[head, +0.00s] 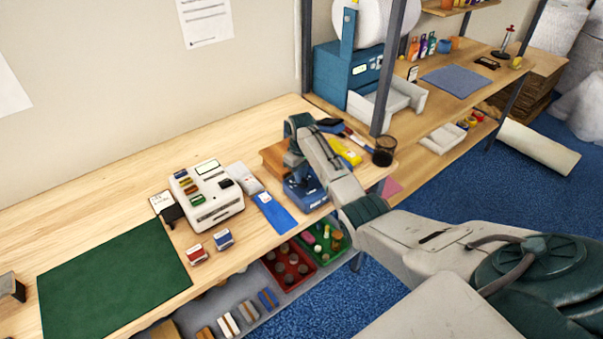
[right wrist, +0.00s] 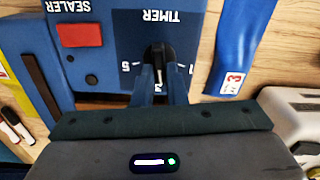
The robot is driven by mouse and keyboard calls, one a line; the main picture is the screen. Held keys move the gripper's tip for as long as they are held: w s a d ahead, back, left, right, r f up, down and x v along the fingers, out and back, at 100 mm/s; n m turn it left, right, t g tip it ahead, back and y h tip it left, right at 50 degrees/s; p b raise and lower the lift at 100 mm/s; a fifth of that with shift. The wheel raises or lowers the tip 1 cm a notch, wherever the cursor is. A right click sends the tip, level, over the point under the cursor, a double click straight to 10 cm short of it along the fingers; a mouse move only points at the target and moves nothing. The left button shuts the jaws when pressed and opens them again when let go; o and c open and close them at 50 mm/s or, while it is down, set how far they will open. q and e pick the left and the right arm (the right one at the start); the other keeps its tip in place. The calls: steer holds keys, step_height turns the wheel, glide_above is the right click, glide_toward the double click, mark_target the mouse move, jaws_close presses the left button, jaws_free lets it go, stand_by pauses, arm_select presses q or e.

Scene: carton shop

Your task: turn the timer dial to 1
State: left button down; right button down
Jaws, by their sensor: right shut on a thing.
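The blue sealer (head: 308,194) stands on the wooden bench in the head view, partly hidden by my right arm. In the right wrist view its panel appears upside down, with the word TIMER and a black timer dial (right wrist: 158,54). A 5 shows left of the dial and a 1 right of it. A mark below is partly covered. The dial's white line points down toward my gripper body, between the 5 and the 1. My right gripper (right wrist: 160,76) is shut on the dial, one finger on each side. My left gripper is not in view.
A red button (right wrist: 79,35) sits beside the dial panel. A blue strip marked 3 (right wrist: 238,45) lies close by. A white label machine (head: 208,195), a black mesh cup (head: 384,151) and a green mat (head: 112,280) are on the bench. Red and green bins sit below the front edge.

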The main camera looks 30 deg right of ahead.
steer(key=n, duration=0.6)
steer(key=shift+a+r+n, duration=0.15)
steer(key=shift+a+n, duration=0.05)
steer(key=shift+n, duration=0.1)
steer(key=n, duration=0.6)
steer(key=shift+s+a, duration=0.1)
steer(key=shift+s, duration=0.1)
steer(key=c, duration=1.5)
jaws_free()
steer(key=shift+o, duration=0.2)
steer(key=shift+s, duration=0.1)
